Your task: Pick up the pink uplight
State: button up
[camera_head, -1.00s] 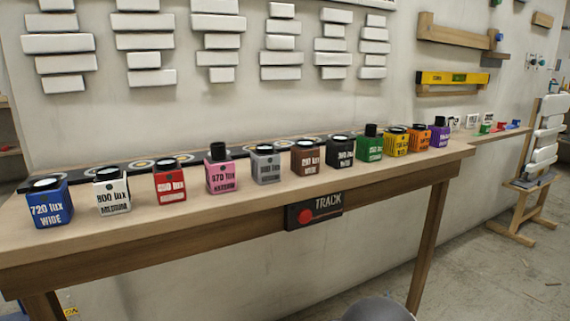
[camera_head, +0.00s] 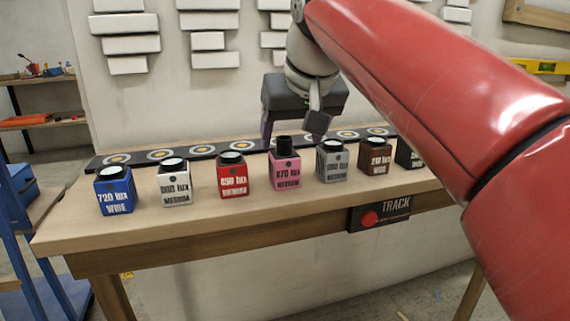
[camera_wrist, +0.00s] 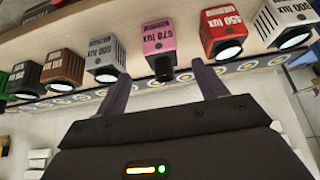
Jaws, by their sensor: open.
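My gripper (camera_head: 292,138) is open and empty, just above and behind the pink uplight in the head view. In the wrist view the pink uplight (camera_wrist: 172,38) appears upside down, beyond the tips of my two fingers (camera_wrist: 160,82) and roughly centred between them. No finger visibly touches it.
The red uplight (camera_head: 232,178) and grey uplight (camera_head: 331,163) stand close on either side. White (camera_head: 175,186), blue (camera_head: 115,193) and brown (camera_head: 375,158) uplights continue the row. A dark track with ringed discs (camera_head: 203,151) runs behind. A TRACK box with a red button (camera_head: 370,218) hangs at the front edge.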

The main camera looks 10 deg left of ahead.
aim_at(287, 146)
jog(key=b+x, duration=0.1)
jog(key=x, duration=0.6)
jog(key=shift+w+a+f, duration=0.15)
jog(key=shift+a, duration=0.1)
jog(key=c, duration=1.1)
jog(key=shift+c, duration=0.2)
